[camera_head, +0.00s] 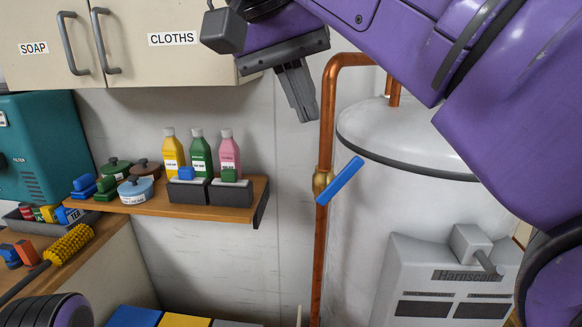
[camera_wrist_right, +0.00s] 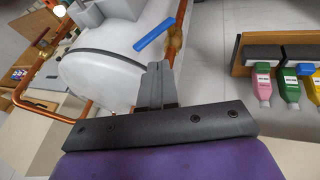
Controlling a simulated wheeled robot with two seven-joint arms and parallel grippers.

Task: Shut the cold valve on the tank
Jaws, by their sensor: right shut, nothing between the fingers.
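The valve has a brass body (camera_head: 322,182) on a vertical copper pipe (camera_head: 327,120) beside the white tank (camera_head: 400,137). Its blue lever (camera_head: 342,180) slants from lower left at the brass body to upper right. My left gripper is out of view.
A wooden shelf (camera_head: 262,190) with bottles and pots stands left of the pipe. Cupboards (camera_head: 150,65) hang above it. Bare wall (camera_head: 295,150) lies between shelf and pipe.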

